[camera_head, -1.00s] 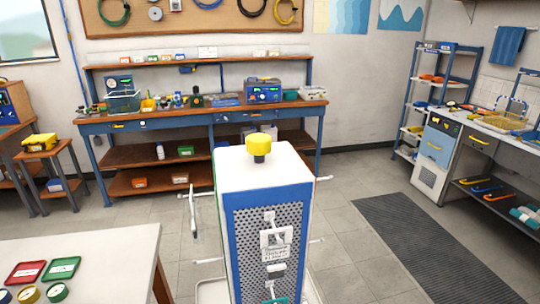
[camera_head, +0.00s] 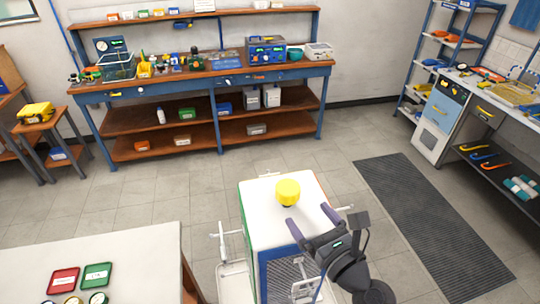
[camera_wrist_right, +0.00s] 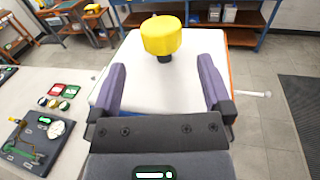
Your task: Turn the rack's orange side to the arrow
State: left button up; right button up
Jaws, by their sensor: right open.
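The rack (camera_head: 268,222) stands on the floor in front of me, with a white top and a yellow knob (camera_head: 288,192) on it. Its blue-framed perforated face (camera_head: 287,268) is towards me, a green side (camera_head: 246,250) is on the left, and an orange edge (camera_head: 323,186) shows on the right. My right gripper (camera_head: 312,221) is open above the top, short of the knob. In the right wrist view the knob (camera_wrist_right: 161,37) is beyond and between the open fingers, not gripped. I cannot make out an arrow. My left gripper is out of view.
A white table (camera_head: 110,250) with small coloured trays is at the left. White handles (camera_head: 228,240) stick out from the rack's sides. A workbench (camera_head: 205,80) runs along the back wall. Open floor and a dark mat (camera_head: 430,225) lie to the right.

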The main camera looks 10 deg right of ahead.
aim_at(295, 195)
jog(key=x, duration=0.2)
jog(key=r+p+x, duration=0.1)
jog(key=x, duration=0.1)
jog(key=shift+w, duration=0.15)
jog(key=x, duration=0.3)
jog(key=shift+w+a+f, duration=0.1)
jog(key=shift+w+f, duration=0.15)
jog(key=shift+f, duration=0.05)
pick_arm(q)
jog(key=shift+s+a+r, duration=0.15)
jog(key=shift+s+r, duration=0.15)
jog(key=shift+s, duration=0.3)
pick_arm(e)
jog(key=shift+w+a, duration=0.15)
jog(key=shift+w, duration=0.45)
grip_shut()
